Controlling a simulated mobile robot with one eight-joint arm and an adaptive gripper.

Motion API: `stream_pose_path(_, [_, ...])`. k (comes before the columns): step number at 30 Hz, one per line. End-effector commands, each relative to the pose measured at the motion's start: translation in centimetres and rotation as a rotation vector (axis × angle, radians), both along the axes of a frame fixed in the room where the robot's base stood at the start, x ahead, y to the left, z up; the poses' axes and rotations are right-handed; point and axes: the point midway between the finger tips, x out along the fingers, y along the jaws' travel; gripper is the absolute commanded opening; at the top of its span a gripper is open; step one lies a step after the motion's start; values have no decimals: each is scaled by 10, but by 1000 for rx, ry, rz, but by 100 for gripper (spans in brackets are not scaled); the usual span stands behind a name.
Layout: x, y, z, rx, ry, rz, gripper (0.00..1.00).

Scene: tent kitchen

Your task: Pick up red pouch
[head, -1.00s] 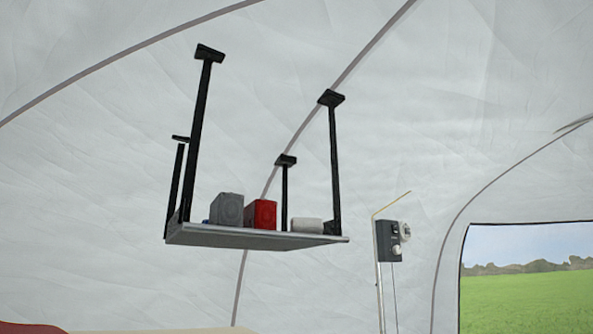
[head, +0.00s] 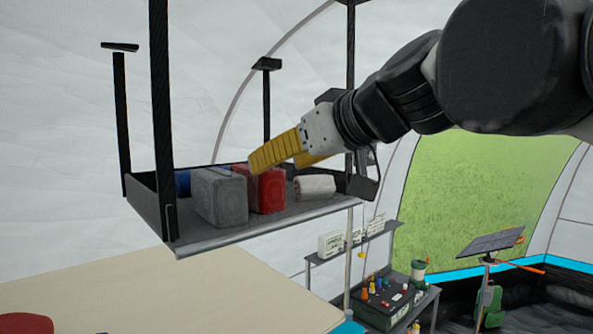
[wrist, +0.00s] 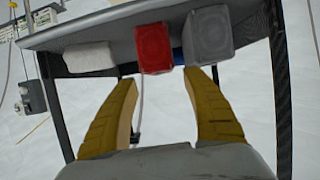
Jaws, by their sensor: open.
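The red pouch (head: 266,190) is a boxy red block on the hanging shelf (head: 205,242), between a grey pouch and a white roll. My gripper (head: 275,154) has yellow fingers and reaches in from the right, its near finger overlapping the pouch's top in the head view. In the wrist view the red pouch (wrist: 153,47) lies ahead of the open fingers (wrist: 163,80), roughly between their tips and a little toward the shelf. The fingers look empty. Part of the pouch's top is hidden behind a finger in the head view.
The grey pouch (head: 219,197) stands close to the red pouch on the left, with a blue item (head: 183,183) behind it. A white roll (head: 315,186) lies on the right. Black posts (head: 163,100) hold the shelf at its corners. A beige tabletop (head: 170,295) is below.

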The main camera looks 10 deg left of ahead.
Motion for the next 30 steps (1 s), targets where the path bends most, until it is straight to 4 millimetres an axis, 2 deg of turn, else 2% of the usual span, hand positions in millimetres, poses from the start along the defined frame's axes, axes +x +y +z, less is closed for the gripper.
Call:
stream_pose_path(3, [13,14,-8,0,1,2,58])
stream_pose_path(10, [27,28,-15,0,1,0,58])
stream_pose_path(18, [53,54,-25,0,1,0,58])
stream_pose_path(27, [57,58,-29,0,1,-1,58])
stream_pose_path(29, [57,58,-29,0,1,-1,41])
stream_pose_path(30, [57,58,-29,0,1,-1,29])
